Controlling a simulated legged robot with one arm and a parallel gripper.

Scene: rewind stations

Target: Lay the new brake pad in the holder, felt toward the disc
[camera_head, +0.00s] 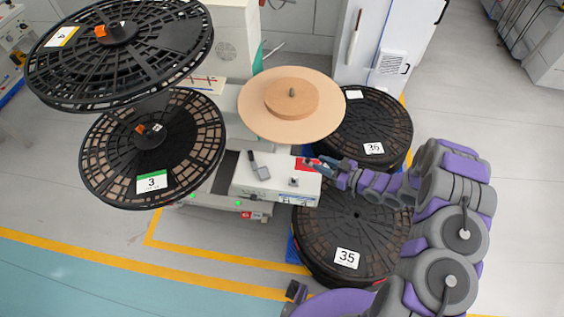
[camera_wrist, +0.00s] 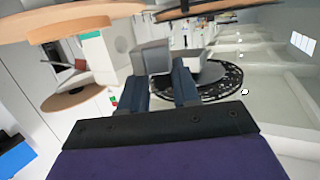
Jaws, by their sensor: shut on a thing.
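The pad is too small to make out in the head view. A round tan disc (camera_head: 265,125) with a thicker hub sits on the station, up and left of my gripper. I cannot make out the pad holder in either view.
Black reels numbered 36 (camera_head: 388,132) and 35 (camera_head: 335,225) lie right of the station, the latter below my arm. Large black reels (camera_head: 120,60) and number 3 (camera_head: 190,150) stand at left. A white cabinet (camera_head: 378,45) is behind.

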